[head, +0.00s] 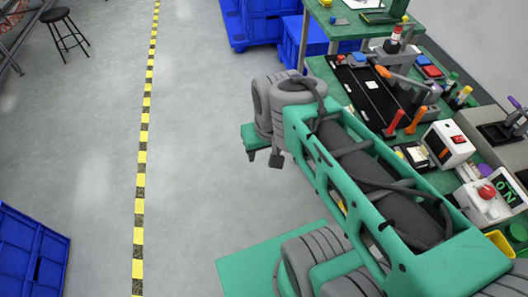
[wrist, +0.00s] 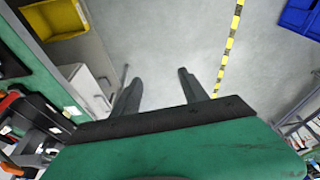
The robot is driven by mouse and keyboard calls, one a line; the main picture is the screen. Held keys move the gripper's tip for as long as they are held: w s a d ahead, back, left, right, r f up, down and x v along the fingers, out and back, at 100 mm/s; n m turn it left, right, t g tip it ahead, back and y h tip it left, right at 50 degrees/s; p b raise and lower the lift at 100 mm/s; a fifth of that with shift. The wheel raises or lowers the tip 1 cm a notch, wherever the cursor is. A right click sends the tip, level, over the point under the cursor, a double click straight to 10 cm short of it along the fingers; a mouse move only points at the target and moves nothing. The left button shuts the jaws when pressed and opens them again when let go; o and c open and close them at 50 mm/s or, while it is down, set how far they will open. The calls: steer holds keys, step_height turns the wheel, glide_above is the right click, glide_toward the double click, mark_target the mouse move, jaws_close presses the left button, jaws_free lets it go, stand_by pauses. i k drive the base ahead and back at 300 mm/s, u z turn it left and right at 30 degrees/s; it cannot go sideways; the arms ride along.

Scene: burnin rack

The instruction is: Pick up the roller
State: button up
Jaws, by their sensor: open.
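I cannot pick out the roller for certain in either view; it may be among the small items on the workbench or hidden behind my arm. My gripper (wrist: 158,85) is open in the wrist view, its two dark fingers apart with only grey floor seen between them. In the head view my gripper (head: 263,158) is over the floor, to the left of the workbench (head: 322,68) and apart from it. Nothing is held. My green arm covers part of the bench's near side.
The bench carries a black tray (head: 368,95), orange-handled tools (head: 395,122), a white box with a red switch (head: 449,143) and a red-button box (head: 485,198). Blue crates (head: 262,22) stand behind. Open floor lies left, with a yellow-black line (head: 144,130) and a stool (head: 57,15).

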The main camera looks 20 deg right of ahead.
mark_target(388, 134)
steer(key=z, duration=1.7)
steer(key=k, duration=0.65)
steer(key=u, duration=0.55)
steer(key=i, duration=1.05)
steer(key=u, duration=0.65)
